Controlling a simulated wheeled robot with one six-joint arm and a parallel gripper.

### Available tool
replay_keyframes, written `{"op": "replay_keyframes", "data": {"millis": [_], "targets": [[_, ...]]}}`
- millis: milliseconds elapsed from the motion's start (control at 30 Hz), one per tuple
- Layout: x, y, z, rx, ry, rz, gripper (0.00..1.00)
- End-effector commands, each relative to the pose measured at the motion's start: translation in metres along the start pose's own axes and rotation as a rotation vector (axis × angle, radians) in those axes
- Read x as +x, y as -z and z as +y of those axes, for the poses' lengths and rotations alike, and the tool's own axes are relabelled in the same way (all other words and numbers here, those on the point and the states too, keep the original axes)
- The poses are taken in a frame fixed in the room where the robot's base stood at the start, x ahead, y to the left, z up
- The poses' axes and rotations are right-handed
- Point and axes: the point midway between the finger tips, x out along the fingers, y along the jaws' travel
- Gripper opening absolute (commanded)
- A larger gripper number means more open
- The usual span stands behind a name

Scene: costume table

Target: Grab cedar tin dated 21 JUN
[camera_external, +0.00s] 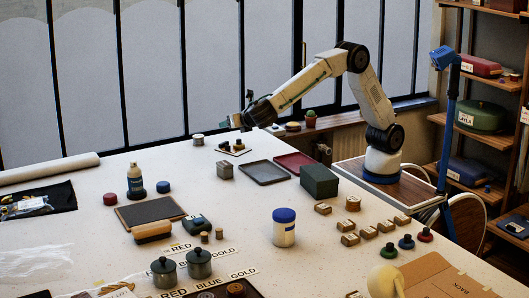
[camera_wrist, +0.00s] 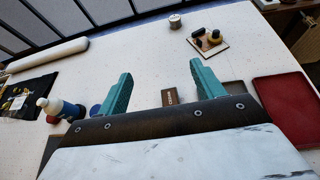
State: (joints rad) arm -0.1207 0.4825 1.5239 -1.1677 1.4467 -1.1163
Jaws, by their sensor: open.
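A small box-shaped tin (camera_wrist: 168,97) with a pale label shows between and beyond my fingers in the wrist view. The label is too small to read surely, so I cannot tell its date. It seems to be the grey box-shaped tin (camera_external: 224,170) left of the dark tray in the external view. My gripper (camera_external: 242,114) is raised above the far part of the table, above and apart from that tin. In the wrist view its teal fingers (camera_wrist: 160,72) are spread wide with nothing between them. A round silver tin (camera_external: 198,139) stands farther back; it also shows in the wrist view (camera_wrist: 175,21).
A dark tray (camera_external: 267,173), a red tray (camera_external: 295,162) and a green box (camera_external: 319,181) lie to the right. A card with small black items (camera_wrist: 208,46) lies behind. Several small labelled blocks (camera_external: 350,239) sit front right.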

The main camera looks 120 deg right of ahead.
Motion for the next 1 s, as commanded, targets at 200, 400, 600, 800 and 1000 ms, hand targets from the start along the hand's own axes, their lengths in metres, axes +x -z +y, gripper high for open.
{"op": "replay_keyframes", "data": {"millis": [200, 400, 600, 800, 1000], "targets": [[0.031, 0.071, 0.008, -0.049, -0.006, -0.026, 0.67], [0.061, 0.138, 0.006, -0.043, -0.007, -0.026, 0.67], [0.078, 0.164, 0.005, -0.036, -0.008, -0.025, 0.67], [0.099, 0.162, 0.005, -0.036, -0.007, -0.024, 0.67], [0.116, 0.151, 0.005, -0.034, -0.007, -0.025, 0.67]]}}
